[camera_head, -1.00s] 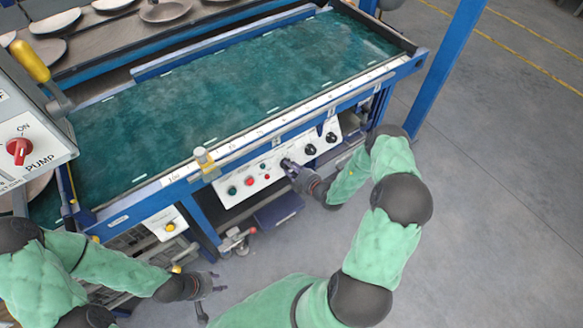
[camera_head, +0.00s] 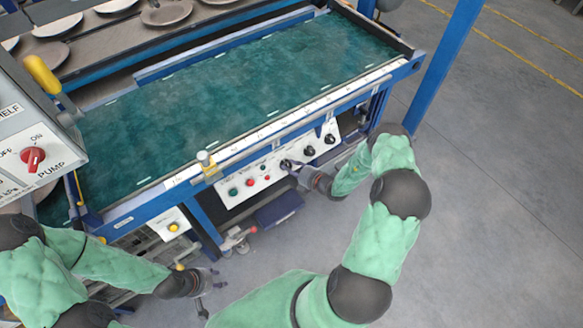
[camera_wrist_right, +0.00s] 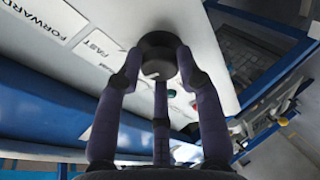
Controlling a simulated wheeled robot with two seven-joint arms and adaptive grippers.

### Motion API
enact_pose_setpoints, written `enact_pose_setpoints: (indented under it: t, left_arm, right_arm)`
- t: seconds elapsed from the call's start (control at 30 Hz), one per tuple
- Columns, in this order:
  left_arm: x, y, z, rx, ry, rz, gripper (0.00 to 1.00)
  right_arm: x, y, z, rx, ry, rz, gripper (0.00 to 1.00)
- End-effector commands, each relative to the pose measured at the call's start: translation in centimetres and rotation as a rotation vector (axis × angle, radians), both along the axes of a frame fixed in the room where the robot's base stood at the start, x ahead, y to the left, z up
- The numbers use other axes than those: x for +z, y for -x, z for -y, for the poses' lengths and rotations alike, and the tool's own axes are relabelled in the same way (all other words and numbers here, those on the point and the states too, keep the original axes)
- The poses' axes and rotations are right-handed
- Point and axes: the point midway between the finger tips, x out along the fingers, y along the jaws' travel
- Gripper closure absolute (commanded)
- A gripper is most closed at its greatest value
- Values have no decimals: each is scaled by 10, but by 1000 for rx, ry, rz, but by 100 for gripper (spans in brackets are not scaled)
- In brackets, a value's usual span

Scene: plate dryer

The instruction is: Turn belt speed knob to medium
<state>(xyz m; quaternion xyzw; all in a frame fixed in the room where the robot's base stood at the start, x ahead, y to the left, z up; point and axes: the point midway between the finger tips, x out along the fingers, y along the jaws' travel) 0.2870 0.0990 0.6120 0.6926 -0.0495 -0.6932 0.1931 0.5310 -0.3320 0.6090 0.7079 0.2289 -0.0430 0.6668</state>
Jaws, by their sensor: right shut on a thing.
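The control panel (camera_head: 250,183) is a white strip below the front edge of the belt, with black knobs and coloured buttons. My right gripper (camera_head: 292,167) is at the leftmost black knob on this panel. In the right wrist view its fingers are shut around a round black knob (camera_wrist_right: 158,55). A label reading FAST (camera_wrist_right: 96,48) is printed beside that knob, and a FORWARD label (camera_wrist_right: 48,15) lies further left.
Two more black knobs, one here (camera_head: 310,151), sit right of the gripped one. A green belt (camera_head: 230,90) lies above the panel. A box with a red PUMP knob (camera_head: 33,156) stands at the left. A blue post (camera_head: 440,75) rises at right; floor beyond is clear.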

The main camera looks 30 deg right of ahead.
Motion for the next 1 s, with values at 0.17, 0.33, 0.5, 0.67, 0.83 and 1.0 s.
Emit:
enact_pose_setpoints:
  t: [0.17,0.33,0.5,0.67,0.83,1.0]
  left_arm:
    - [1,0,0,0,0,0,60]
    - [1,0,0,0,0,0,60]
    - [1,0,0,0,0,0,60]
    - [1,0,0,0,0,0,60]
    - [1,0,0,0,0,0,60]
    - [2,0,0,0,0,0,60]
  right_arm:
    - [-1,1,1,13,27,-2,96]
    - [-1,1,1,17,33,-1,96]
    - [-2,1,1,16,32,-2,96]
    - [-1,1,1,16,32,-2,41]
    - [-1,1,0,17,31,-1,40]
    - [0,1,1,17,32,1,40]
